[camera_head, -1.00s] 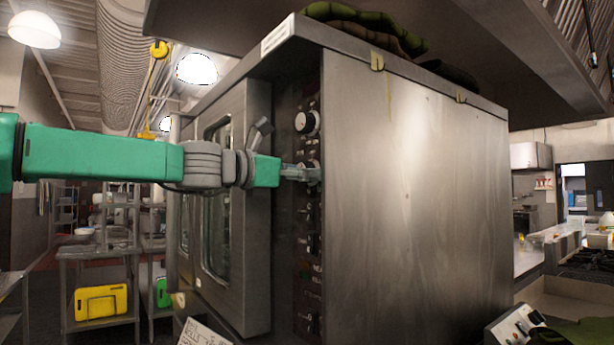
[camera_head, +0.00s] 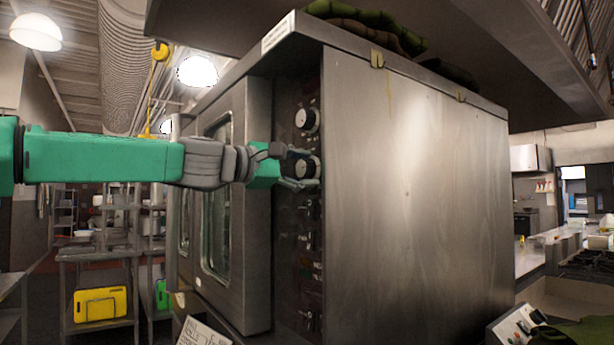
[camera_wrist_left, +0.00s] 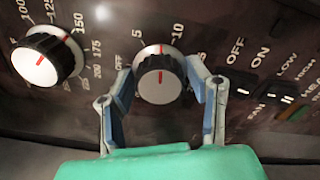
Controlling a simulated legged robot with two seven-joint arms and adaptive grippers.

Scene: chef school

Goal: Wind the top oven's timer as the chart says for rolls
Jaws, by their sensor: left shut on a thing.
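The timer knob (camera_wrist_left: 160,78) in the left wrist view is black with a pale face and a red line. The line points up in the picture, between the printed 5 and 10. My left gripper (camera_wrist_left: 161,88) has one finger on each side of the knob and is shut on it. In the head view the timer knob (camera_head: 306,167) sits on the oven's dark control strip, with my left gripper (camera_head: 298,170) at it. A printed white card (camera_head: 203,333) shows at the bottom edge; its text is too small to read. My right gripper is out of view.
A temperature knob (camera_wrist_left: 46,58) sits beside the timer knob; in the head view it is above. Switches (camera_wrist_left: 262,92) marked OFF and ON lie on the other side. The oven door (camera_head: 222,200) is closed, left of the control strip. A steel side panel (camera_head: 415,190) stands right.

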